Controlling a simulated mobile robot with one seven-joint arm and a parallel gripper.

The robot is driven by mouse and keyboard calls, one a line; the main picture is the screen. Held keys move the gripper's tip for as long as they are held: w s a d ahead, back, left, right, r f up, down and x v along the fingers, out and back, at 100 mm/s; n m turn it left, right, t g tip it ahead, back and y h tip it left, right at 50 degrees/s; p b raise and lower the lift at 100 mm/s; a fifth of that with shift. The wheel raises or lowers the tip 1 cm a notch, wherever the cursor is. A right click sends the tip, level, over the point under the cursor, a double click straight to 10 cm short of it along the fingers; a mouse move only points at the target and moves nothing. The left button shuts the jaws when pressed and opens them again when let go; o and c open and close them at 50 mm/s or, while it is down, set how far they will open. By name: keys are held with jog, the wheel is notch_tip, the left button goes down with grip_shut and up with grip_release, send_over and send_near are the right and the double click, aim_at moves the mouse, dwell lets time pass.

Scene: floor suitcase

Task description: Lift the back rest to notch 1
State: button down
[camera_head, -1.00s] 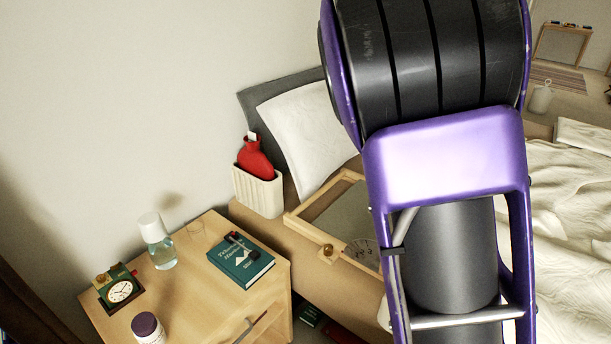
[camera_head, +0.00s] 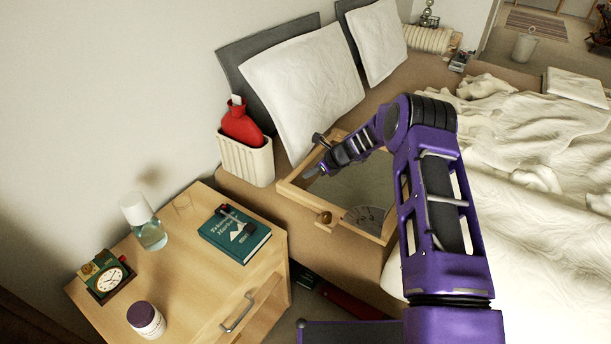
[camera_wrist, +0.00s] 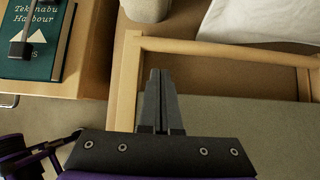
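The back rest (camera_head: 300,207) is a pale wooden frame with a grey panel (camera_head: 375,185), low on the near side of the bed below the pillows. A round brass-coloured knob (camera_head: 325,218) and a fan-shaped marked plate (camera_head: 367,218) sit at its near side. I cannot read a notch setting. My gripper (camera_head: 309,173) is over the frame's left, pillow-side part. In the wrist view my gripper (camera_wrist: 160,72) has its fingers together, with nothing visible between them. They are just right of the frame's side bar (camera_wrist: 126,80); contact cannot be told. The panel (camera_wrist: 240,115) is right of them.
A ribbed white holder (camera_head: 247,160) with a red hot-water bottle (camera_head: 241,126) stands beside the frame. The nightstand (camera_head: 190,285) holds a teal book (camera_head: 235,238), bottle (camera_head: 148,225), clock (camera_head: 107,278) and jar (camera_head: 146,320). Pillows (camera_head: 305,85) lean behind.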

jog(key=b+x, duration=0.1)
jog(key=x, duration=0.7)
jog(key=shift+a+f, duration=0.2)
jog(key=shift+f, duration=0.1)
jog(key=shift+r, duration=0.1)
jog(key=s+d+r+t+y+p, duration=0.1)
jog(key=r, duration=0.7)
jog(key=d+r+t+y+p, duration=0.1)
jog(key=d+r+y, duration=0.1)
jog(key=r, duration=0.6)
jog(key=shift+s+r+y, duration=0.2)
jog(key=shift+s+y, duration=0.1)
jog(key=shift+s, duration=0.1)
jog(key=shift+t, duration=0.3)
